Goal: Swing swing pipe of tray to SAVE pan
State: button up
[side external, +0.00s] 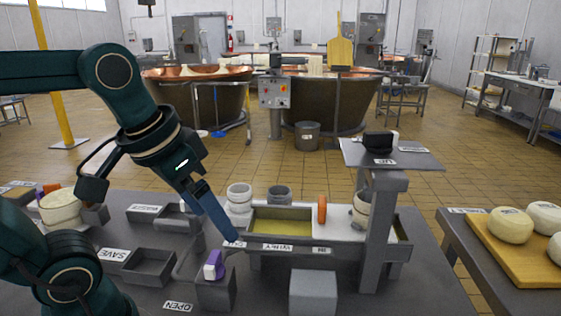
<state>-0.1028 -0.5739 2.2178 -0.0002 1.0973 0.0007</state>
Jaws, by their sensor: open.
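The tray (340,262) is a long dark grey trough with yellow-green liquid in its left part and a white board to the right. The SAVE pan (150,266) is an empty-looking grey square pan beside an upside-down SAVE label (112,255). A grey bent piece (188,262), perhaps the swing pipe, lies between that pan and the tray's left end. My gripper (230,238) reaches down from the upper left, its blue fingers at the tray's left end. The fingers overlap in this view, so their gap and any contact with the pipe are hidden. I see nothing held.
A second grey pan (178,217) stands behind the SAVE pan. A purple-and-white piece (214,264) sits on a grey block by the tray's left end. A grey post (379,235) with a shelf rises at the right. Pale cups (239,196) stand behind the tray.

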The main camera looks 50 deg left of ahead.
jog(key=w+a+n+g, duration=0.1)
jog(key=a+n, duration=0.1)
jog(key=a, duration=0.4)
jog(key=w+a+f+n+g, duration=0.1)
jog(key=w+a+n+g, duration=0.1)
jog(key=a, duration=0.4)
jog(key=w+a+f+n+g, duration=0.1)
jog(key=a+n, duration=0.2)
jog(key=a, duration=0.3)
jog(key=shift+w+a+f+n+g, duration=0.1)
jog(key=shift+w+f+n+g, duration=0.15)
jog(key=shift+n+g, duration=0.05)
jog(key=shift+s+a+f, duration=0.15)
jog(key=shift+f, duration=2.5)
grip_shut()
